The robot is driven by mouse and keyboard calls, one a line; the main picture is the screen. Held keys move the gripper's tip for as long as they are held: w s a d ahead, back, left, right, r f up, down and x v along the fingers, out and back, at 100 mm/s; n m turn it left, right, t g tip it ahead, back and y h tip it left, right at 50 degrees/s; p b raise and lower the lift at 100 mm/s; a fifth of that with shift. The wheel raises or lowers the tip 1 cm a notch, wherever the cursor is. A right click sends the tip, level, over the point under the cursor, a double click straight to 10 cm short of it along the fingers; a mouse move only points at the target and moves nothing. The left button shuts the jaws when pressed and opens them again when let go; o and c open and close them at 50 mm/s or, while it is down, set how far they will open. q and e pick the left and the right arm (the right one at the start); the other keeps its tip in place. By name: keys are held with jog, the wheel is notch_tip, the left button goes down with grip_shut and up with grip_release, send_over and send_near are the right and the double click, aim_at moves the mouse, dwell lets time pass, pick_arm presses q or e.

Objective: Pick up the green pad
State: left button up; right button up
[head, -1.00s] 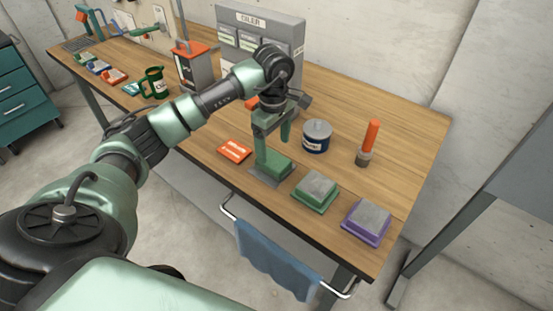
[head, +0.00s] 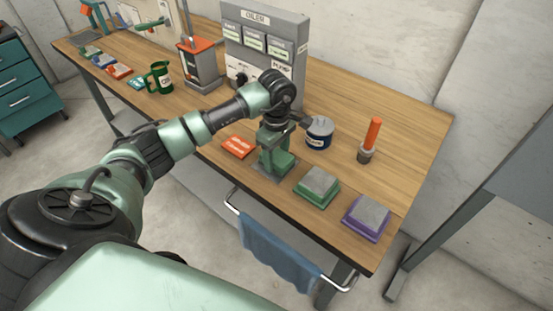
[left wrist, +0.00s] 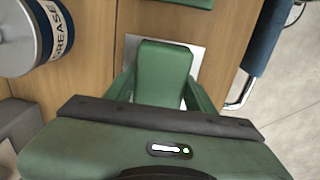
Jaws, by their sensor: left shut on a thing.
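The green pad (head: 284,166) is at the front of the wooden bench, on a thin grey plate (head: 262,170). My left gripper (head: 276,158) has come down over it and hides much of it in the head view. In the left wrist view the green pad (left wrist: 165,65) lies between the two green fingers of my left gripper (left wrist: 160,88), which is shut on it. The pale plate (left wrist: 196,58) shows around the pad, and I cannot tell whether the pad touches it. My right gripper is not in view.
A green tray with a grey top (head: 317,186) and a purple one (head: 366,217) stand to the right. A blue grease tin (head: 319,133) and an orange-handled tool (head: 371,140) stand behind. An orange packet (head: 238,147) lies left. A blue towel (head: 275,255) hangs on the front rail.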

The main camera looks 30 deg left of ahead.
pick_arm(q)
jog(key=shift+r, duration=0.5)
notch_tip(320, 180, up, 12)
jog(key=b, duration=0.3)
notch_tip(320, 180, up, 7)
jog(key=p, duration=0.1)
send_over(277, 155)
